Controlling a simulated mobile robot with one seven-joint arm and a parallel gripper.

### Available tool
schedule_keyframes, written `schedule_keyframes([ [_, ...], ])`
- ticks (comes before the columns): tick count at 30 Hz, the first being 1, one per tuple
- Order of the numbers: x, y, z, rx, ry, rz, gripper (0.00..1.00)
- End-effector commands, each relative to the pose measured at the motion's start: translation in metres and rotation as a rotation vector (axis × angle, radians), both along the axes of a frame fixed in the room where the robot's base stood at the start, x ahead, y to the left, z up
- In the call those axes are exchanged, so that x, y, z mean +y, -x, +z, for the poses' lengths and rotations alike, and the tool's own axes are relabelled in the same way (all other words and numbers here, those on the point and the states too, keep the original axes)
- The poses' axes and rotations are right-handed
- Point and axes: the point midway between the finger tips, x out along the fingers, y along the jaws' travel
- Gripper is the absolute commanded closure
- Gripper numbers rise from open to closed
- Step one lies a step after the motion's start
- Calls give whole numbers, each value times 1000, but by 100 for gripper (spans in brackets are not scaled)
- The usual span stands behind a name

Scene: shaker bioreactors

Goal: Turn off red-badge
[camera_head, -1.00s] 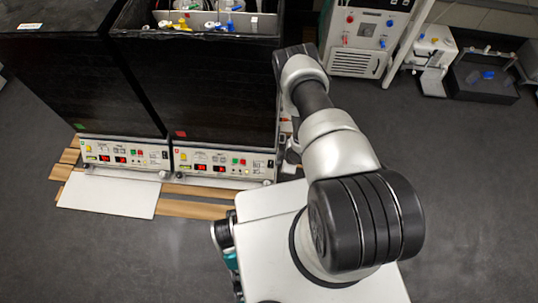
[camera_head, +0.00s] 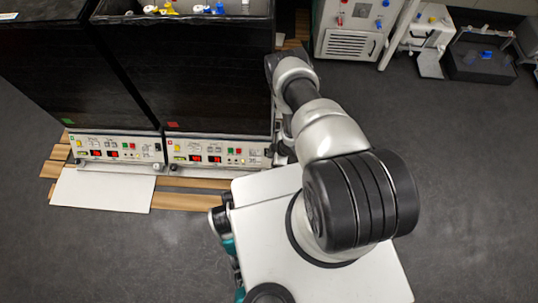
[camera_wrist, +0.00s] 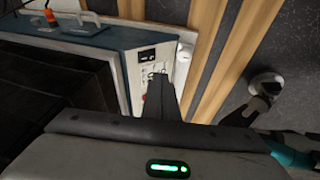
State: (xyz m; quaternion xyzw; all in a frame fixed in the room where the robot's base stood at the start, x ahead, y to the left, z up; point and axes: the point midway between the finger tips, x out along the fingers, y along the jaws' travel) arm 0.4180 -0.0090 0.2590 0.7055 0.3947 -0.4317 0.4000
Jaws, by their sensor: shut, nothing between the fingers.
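The red-badge shaker is the right of two black boxes, with a small red badge (camera_head: 173,125) low on its front. Its white control panel (camera_head: 222,162) runs below, with lit red displays (camera_head: 213,159) and several small coloured buttons. My gripper's fingers (camera_wrist: 165,88) are shut and empty in the wrist view. They point at a white panel (camera_wrist: 170,60) with a black part (camera_wrist: 147,55) near its end, and cover some of it. Contact cannot be judged. In the head view my arm reaches to the panel's right end, and the fingers cannot be made out there.
A similar shaker with a green badge (camera_head: 68,122) stands at the left, its displays also lit. A white board (camera_head: 102,190) lies on wooden slats (camera_head: 190,201) in front. A white cabinet (camera_head: 350,30) stands at the back right. Grey floor is open at the right.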

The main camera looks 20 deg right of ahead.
Motion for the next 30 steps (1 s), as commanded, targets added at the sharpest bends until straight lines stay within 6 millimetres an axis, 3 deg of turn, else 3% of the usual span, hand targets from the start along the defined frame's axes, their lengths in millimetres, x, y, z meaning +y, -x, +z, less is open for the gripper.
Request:
schedule_keyframes([
  [1,3,-3,-17,0,-1,0,100],
  [6,10,-15,-49,-1,-1,0,100],
  [12,5,-33,-70,-2,-1,-2,100],
  [30,2,-39,-79,1,0,0,100],
])
